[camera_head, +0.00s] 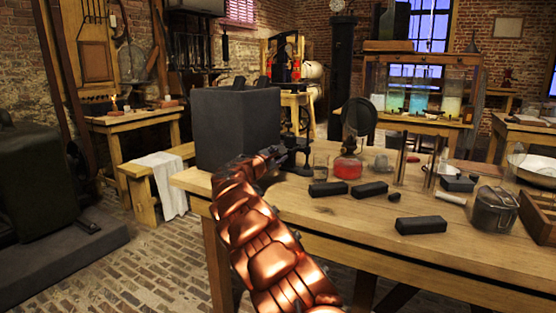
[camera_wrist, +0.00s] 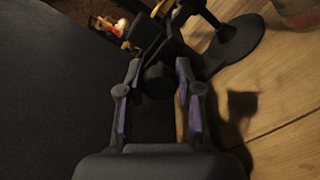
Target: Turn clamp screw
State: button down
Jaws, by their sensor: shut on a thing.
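My gripper (camera_head: 284,157) is at the end of my copper-coloured arm, at the left end of the wooden table, beside a dark clamp stand (camera_head: 299,146). In the wrist view my gripper (camera_wrist: 158,68) has one finger on each side of a dark round knob, the clamp screw (camera_wrist: 158,80), and is shut on it. The stand's round base (camera_wrist: 238,38) lies on the tabletop just beyond the right finger. In the head view my gripper and the stand merge into one dark shape, so the screw itself cannot be made out there. The screw's angle is hard to read.
A large dark block (camera_head: 237,125) stands close on the left. A glass beaker (camera_head: 320,166), a red-filled lamp (camera_head: 347,165) and several black bars, one in front (camera_head: 421,224), are to the right.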

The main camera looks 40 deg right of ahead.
dwell(0.4)
jog(key=c, duration=0.7)
grip_release()
jog(key=shift+c, duration=0.2)
jog(key=shift+a, duration=0.1)
jog(key=shift+s+a, duration=0.15)
jog(key=shift+a, duration=0.45)
jog(key=v, duration=1)
jog(key=shift+s+a, duration=0.15)
jog(key=shift+a, duration=0.1)
jog(key=shift+r, duration=0.1)
